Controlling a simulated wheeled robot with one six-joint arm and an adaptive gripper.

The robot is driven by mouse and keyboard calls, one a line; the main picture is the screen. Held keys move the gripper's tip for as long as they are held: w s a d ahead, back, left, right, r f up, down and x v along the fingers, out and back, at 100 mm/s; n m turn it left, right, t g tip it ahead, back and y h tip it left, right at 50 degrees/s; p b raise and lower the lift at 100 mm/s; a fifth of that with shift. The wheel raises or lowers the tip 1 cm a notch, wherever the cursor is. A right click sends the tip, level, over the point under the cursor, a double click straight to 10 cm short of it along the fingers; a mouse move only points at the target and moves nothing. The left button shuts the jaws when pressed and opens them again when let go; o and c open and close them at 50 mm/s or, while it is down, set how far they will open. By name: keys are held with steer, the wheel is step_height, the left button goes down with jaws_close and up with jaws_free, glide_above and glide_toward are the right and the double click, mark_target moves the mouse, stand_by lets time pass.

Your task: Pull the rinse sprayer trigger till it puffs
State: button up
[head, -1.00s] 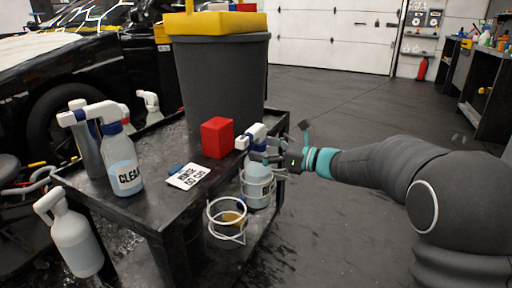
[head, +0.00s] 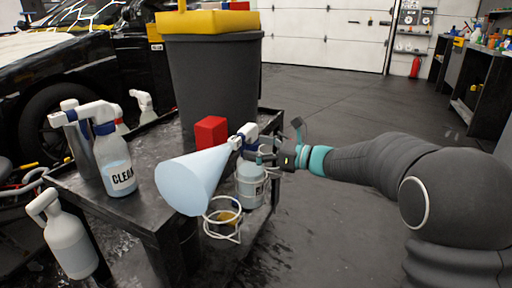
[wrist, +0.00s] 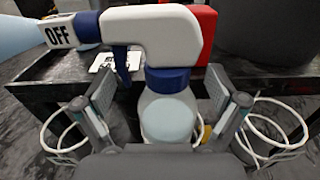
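The rinse sprayer (head: 250,186) is a white and blue trigger head on a bottle with pale liquid, standing upright in a wire ring at the cart's right side. A large pale-blue spray cone (head: 192,182) spreads left from its nozzle. In the wrist view, the sprayer head (wrist: 150,32) is close, its nozzle end marked OFF, and the blue trigger (wrist: 121,66) hangs left of the neck. My gripper (wrist: 160,100) has its fingers spread on either side of the bottle, the left one near the trigger tip. Actual contact with the trigger is unclear.
An empty-looking wire ring (head: 222,236) hangs left of the sprayer. A red block (head: 210,132), a grey bin (head: 212,85) and a CLEAN bottle (head: 116,170) stand on or behind the black cart (head: 150,215). Open floor lies to the right.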

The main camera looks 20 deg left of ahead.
steer(key=shift+w+d, duration=0.1)
steer(key=shift+d, duration=0.05)
steer(key=shift+d, duration=0.25)
steer(key=s+d, duration=0.1)
steer(key=d, duration=1)
steer(key=s+d+f+n+g+h, duration=0.15)
steer(key=s+f+n+h, duration=0.3)
steer(key=f, duration=0.45)
steer(key=s+d+f+n+h, duration=0.4)
steer(key=s+d+n, duration=0.2)
steer(key=s, duration=0.1)
steer(key=s+d+r+n+t+h+p, duration=0.25)
steer(key=s+d+n+h, duration=0.45)
steer(key=s+d, duration=0.6)
steer(key=s+d+r+n+t+h+p, duration=0.1)
steer(key=s+d+r+t+h+p, duration=0.1)
steer(key=s+d+r, duration=0.3)
steer(key=shift+d+r+t+p, duration=0.7)
steer(key=shift+d+r, duration=0.55)
steer(key=shift+r, duration=0.25)
